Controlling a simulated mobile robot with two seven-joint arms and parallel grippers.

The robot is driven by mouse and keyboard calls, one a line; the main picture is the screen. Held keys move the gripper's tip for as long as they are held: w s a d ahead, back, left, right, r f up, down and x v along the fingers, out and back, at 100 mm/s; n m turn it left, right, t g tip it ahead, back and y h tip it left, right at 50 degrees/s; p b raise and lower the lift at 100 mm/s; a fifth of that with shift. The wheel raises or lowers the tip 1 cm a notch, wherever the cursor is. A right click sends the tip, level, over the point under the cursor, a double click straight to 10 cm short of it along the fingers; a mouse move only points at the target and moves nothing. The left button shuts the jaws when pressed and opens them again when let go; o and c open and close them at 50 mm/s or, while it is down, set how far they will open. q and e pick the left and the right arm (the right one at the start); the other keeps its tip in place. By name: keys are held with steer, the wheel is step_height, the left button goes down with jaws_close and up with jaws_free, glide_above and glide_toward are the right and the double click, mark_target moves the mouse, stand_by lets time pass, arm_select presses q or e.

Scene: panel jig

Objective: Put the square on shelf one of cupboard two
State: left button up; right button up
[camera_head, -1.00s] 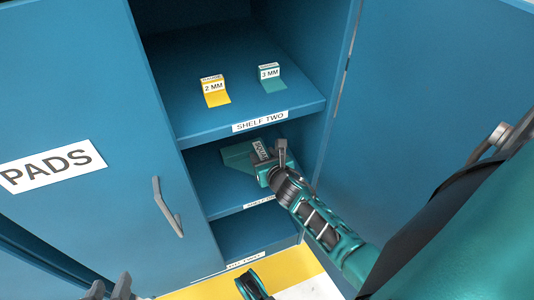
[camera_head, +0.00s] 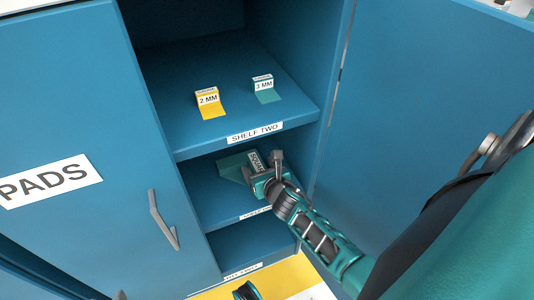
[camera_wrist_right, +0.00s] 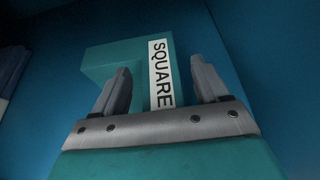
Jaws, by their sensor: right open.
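The square (camera_head: 234,166) is a teal piece with a white label reading SQUARE. It rests on the shelf below shelf two, inside the open cupboard. It also shows in the right wrist view (camera_wrist_right: 128,62), with its label between the two fingers. My right gripper (camera_head: 262,168) reaches into this compartment; its fingers (camera_wrist_right: 160,88) are open on either side of part of the square. The label on this shelf's edge (camera_head: 256,212) is partly hidden by my right arm. My left gripper is not clearly in view.
Shelf two (camera_head: 180,124) above holds a yellow 2 MM piece (camera_head: 209,103) and a teal 3 MM piece (camera_head: 265,89). A door marked PADS (camera_head: 45,182) with a grey handle (camera_head: 162,220) stands at left. An open door (camera_head: 420,90) stands at right.

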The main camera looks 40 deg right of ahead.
steer(key=p+v, duration=0.3)
steer(key=v, duration=0.8)
arm_select(q)
steer(key=shift+a+r, duration=0.25)
steer(key=shift+r, duration=0.2)
steer(key=shift+a+r, duration=0.2)
steer(key=shift+r, duration=0.25)
arm_select(e)
steer(key=s+a+r+m+y, duration=0.2)
steer(key=a+m, duration=0.3)
steer(key=m, duration=0.5)
steer(key=s+a+r+m+g+y, duration=0.1)
steer(key=a+m, duration=0.3)
steer(key=m, duration=0.6)
steer(key=s+a+r+m+g+y, duration=0.1)
steer(key=a+m, duration=0.4)
steer(key=m, duration=0.5)
step_height(320, 180, up, 2)
steer(key=shift+s+a+r+m+y, duration=0.2)
steer(key=shift+s+a+m+y, duration=0.15)
steer(key=shift+s+y, duration=0.65)
steer(key=shift+w, duration=0.15)
